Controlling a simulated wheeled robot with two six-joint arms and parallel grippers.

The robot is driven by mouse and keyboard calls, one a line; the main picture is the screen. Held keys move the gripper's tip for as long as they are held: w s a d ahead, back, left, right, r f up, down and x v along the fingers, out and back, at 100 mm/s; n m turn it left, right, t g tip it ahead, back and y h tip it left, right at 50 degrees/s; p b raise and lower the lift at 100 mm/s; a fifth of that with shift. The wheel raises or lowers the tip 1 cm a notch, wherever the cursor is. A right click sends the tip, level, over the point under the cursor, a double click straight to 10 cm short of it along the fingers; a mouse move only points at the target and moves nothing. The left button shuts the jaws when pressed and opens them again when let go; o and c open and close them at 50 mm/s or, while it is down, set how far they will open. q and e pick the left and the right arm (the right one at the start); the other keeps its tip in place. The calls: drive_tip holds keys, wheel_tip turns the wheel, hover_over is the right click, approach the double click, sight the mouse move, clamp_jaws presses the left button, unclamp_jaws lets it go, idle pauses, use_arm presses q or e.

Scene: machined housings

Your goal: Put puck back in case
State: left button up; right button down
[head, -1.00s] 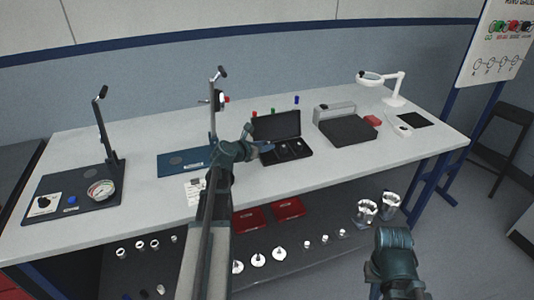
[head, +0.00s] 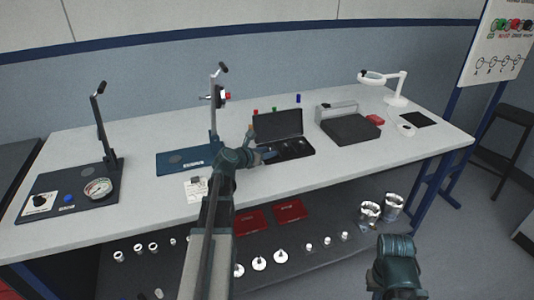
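The open black case (head: 279,126) stands on the bench with its lid up at the back. Its tray holds small round pieces, hard to make out at this size. My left gripper (head: 268,155) is at the front left edge of the case tray, and my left arm hides part of that area. Its fingers are too small to tell whether they are open or shut, or whether they hold a puck. No puck can be clearly picked out. My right arm (head: 396,262) shows at the lower right, with its gripper out of view.
A blue-based stand (head: 186,160) is left of the case and a black-based stand with a gauge (head: 98,188) farther left. A dark grey block (head: 348,129) stands right of the case. Red trays (head: 290,210) and metal parts lie on the lower shelf.

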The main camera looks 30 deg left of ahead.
use_arm(q)
drive_tip(key=shift+s+r+p, duration=0.25)
drive_tip(key=shift+r+p, duration=0.1)
drive_tip(key=p+v, duration=0.4)
drive_tip(key=v, duration=0.7)
drive_tip(key=shift+s, duration=0.2)
